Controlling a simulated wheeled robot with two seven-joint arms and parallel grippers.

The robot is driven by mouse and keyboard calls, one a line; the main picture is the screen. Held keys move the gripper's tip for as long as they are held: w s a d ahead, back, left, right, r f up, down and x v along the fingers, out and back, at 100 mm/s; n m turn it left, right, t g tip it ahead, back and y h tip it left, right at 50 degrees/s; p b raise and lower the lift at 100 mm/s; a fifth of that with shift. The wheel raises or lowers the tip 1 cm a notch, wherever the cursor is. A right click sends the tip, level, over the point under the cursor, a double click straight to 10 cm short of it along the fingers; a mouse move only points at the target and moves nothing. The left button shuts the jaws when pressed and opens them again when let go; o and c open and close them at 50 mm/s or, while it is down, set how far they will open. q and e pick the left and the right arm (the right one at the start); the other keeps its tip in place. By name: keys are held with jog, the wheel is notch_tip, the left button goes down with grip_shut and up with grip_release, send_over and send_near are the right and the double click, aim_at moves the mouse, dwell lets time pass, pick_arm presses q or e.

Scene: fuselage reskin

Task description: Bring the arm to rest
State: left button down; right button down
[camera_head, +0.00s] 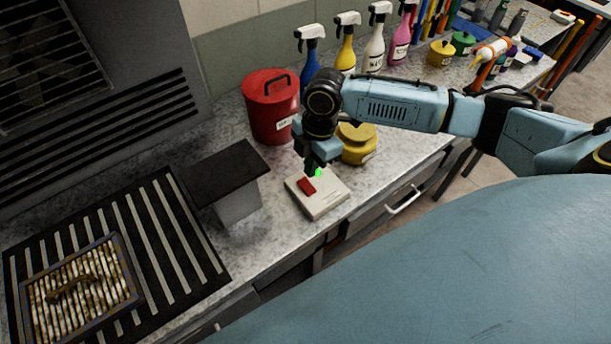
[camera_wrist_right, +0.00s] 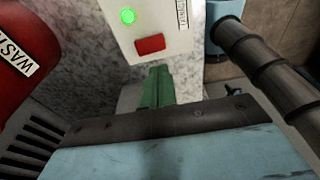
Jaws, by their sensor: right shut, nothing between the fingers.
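My right arm (camera_head: 400,105) reaches in from the right over the counter in the head view. My right gripper (camera_head: 312,170) points down, close to a white switch box (camera_head: 322,203). The box has a red rocker (camera_head: 306,186) and a lit green lamp (camera_head: 319,173). In the right wrist view the shut green fingers (camera_wrist_right: 157,88) are empty and lie just short of the red rocker (camera_wrist_right: 150,44). I cannot tell whether they touch the box. The green lamp (camera_wrist_right: 128,16) is lit there too. My left gripper is not in view.
A red waste bin (camera_head: 270,105) and a yellow container (camera_head: 357,142) stand close to the gripper. Several spray bottles (camera_head: 345,42) line the wall. A dark-topped block (camera_head: 228,180) and a slatted grate (camera_head: 160,240) with a framed panel (camera_head: 80,285) lie to the left.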

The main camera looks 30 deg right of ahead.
jog(key=shift+r, duration=0.2)
dwell(0.4)
